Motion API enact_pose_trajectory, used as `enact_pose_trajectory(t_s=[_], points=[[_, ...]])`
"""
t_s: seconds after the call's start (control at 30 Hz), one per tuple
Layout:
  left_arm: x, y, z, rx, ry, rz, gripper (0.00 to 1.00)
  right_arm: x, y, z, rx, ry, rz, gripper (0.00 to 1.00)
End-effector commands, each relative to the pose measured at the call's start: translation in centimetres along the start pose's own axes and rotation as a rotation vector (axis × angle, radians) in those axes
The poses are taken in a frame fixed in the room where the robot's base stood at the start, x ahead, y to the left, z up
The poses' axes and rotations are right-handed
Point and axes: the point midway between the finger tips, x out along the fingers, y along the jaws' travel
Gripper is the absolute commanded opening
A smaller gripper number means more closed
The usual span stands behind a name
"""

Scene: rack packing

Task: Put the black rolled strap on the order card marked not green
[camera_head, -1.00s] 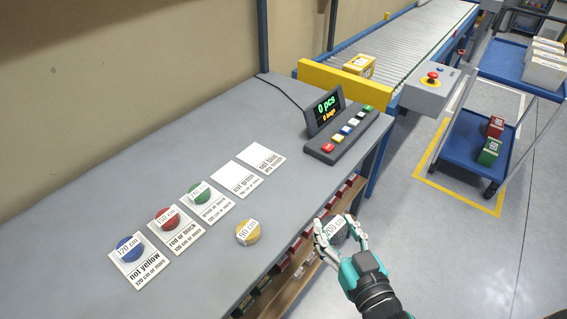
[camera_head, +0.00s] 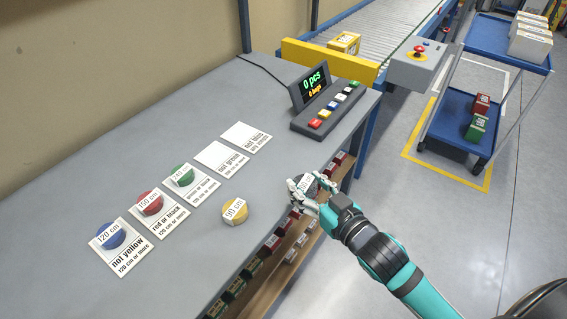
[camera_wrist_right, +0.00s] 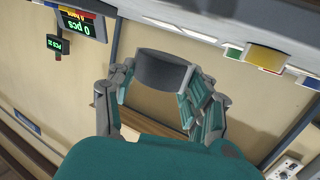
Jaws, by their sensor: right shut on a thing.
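My right gripper (camera_head: 308,195) is shut on the black rolled strap (camera_head: 307,183) near the front edge of the table. The strap, dark with a white label, also shows between the fingers in the right wrist view (camera_wrist_right: 163,72). The order card marked not green (camera_head: 219,158) lies bare on the table, up and left of the gripper. My left gripper is not in view.
The not blue card (camera_head: 246,137) is also bare. Cards to the left hold a green strap (camera_head: 182,174), a red strap (camera_head: 149,202) and a blue strap (camera_head: 110,235). A yellow strap (camera_head: 235,211) lies loose between the gripper and the cards. A keypad with a display (camera_head: 326,108) stands behind.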

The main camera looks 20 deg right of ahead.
Motion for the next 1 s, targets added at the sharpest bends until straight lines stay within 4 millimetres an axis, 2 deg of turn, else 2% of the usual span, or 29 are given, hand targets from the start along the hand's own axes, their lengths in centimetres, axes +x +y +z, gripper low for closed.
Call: enact_pose_trajectory(t_s=[0.03,0.2,0.4,0.57,0.67,0.77,0.83,1.0], points=[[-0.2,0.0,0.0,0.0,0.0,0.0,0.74,1.6,0.3,-0.4,-0.002,0.005,0.001,0.18],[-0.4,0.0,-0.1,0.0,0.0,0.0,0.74,6.1,0.9,-0.6,-0.002,0.004,0.0,0.18],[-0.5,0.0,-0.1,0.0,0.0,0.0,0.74,9.7,1.4,-0.7,0.0,0.002,0.0,0.18],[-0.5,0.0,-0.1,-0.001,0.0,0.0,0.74,10.8,1.5,-0.7,0.001,0.001,0.0,0.18],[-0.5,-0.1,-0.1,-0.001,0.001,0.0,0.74,12.3,1.8,-0.9,-0.001,0.002,0.001,0.18],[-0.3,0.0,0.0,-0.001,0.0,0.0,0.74,12.4,1.7,1.3,0.002,-0.005,0.0,0.18],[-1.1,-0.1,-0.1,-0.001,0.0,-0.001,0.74,12.5,1.7,1.6,0.003,-0.003,0.0,0.18],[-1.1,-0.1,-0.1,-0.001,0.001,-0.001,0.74,12.6,1.7,2.4,0.0,0.001,-0.001,0.18]])
